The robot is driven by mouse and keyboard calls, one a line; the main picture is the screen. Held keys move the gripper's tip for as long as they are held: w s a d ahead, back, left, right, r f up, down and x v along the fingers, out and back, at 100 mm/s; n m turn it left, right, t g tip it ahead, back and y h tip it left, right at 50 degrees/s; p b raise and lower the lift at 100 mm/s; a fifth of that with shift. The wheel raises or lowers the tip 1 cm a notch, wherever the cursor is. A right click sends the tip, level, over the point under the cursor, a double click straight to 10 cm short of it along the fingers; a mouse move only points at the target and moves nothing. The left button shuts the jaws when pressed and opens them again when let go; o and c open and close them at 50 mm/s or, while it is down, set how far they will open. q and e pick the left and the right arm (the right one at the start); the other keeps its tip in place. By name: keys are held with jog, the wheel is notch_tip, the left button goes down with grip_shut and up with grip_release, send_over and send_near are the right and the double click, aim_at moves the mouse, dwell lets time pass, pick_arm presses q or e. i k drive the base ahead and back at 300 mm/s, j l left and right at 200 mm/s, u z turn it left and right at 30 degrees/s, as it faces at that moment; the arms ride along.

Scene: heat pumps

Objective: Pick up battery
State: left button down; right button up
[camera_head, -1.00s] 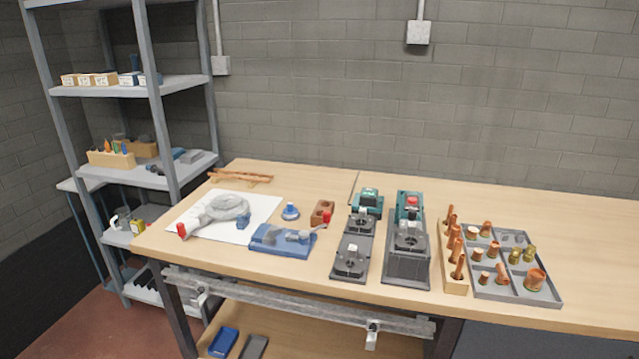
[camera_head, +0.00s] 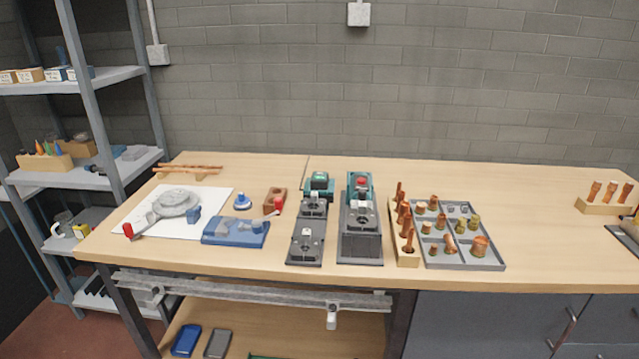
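Neither of my grippers is in view. I cannot tell for sure which thing is the battery. On the workbench (camera_head: 540,240) stand two dark grey devices side by side. The left device (camera_head: 306,245) has a teal block with a green top (camera_head: 319,184) at its back end. The right device (camera_head: 360,245) has a teal block with a red top (camera_head: 359,186) at its back end. On the lower shelf below the bench lie a flat blue case (camera_head: 186,340) and a flat dark grey case (camera_head: 218,343).
A blue tool case (camera_head: 236,232), a white sheet (camera_head: 212,207) with a grey coiled item, and a grey tray (camera_head: 490,262) of copper fittings lie on the bench. A metal shelf rack (camera_head: 105,180) stands left. The bench right of the tray is largely clear.

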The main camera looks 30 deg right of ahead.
aim_at(318, 181)
jog(key=z, duration=1.3)
